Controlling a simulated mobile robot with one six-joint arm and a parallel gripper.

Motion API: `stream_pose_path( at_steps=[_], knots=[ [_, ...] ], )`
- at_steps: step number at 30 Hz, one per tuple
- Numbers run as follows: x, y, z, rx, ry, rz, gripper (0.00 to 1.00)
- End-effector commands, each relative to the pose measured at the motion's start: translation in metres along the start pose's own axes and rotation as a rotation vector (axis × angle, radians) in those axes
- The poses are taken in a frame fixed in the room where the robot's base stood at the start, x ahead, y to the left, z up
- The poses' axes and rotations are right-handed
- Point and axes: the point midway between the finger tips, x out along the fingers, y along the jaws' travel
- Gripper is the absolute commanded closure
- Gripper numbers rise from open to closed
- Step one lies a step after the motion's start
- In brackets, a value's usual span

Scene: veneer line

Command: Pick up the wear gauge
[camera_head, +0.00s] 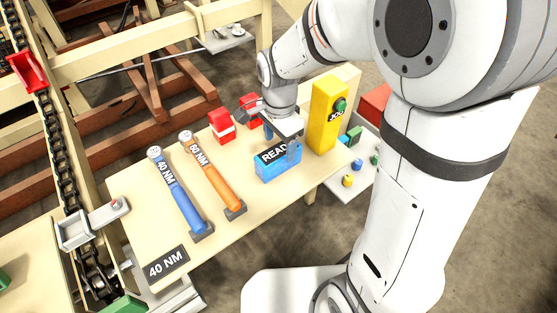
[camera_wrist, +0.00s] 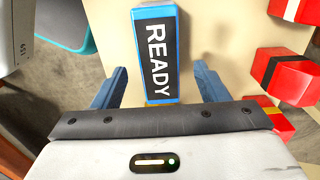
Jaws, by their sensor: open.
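A blue box (camera_head: 280,168) with the word READY on its dark face lies on the pale bench; it also shows in the wrist view (camera_wrist: 157,55). It carries no name, so I cannot tell for sure that it is the wear gauge. My gripper (camera_head: 285,148) is open above the box's far side. In the wrist view its two blue-grey fingers (camera_wrist: 160,86) stand left and right of the box's near end, with a gap on each side. Nothing is held. The gripper body hides the nearest end of the box in that view.
Blue 40 NM (camera_head: 177,190) and orange 60 NM (camera_head: 212,175) torque wrenches lie left on the bench (camera_head: 228,245). A yellow JOG post (camera_head: 323,115) stands close right of my gripper. Red blocks (camera_head: 221,126) sit behind. A chain conveyor (camera_head: 52,125) runs along the left.

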Motion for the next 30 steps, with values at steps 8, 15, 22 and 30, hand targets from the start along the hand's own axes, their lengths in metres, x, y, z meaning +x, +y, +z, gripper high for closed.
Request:
stream_pose_path(
  at_steps=[8,15,22,30],
  knots=[
    [0.039,0.0,0.004,-0.002,0.0,0.001,0.33],
    [0.051,-0.001,0.003,-0.002,0.001,-0.002,0.33],
    [0.05,-0.001,0.004,-0.003,0.001,-0.002,0.43],
    [0.05,-0.001,0.004,-0.003,0.001,-0.002,0.65]
  ],
)
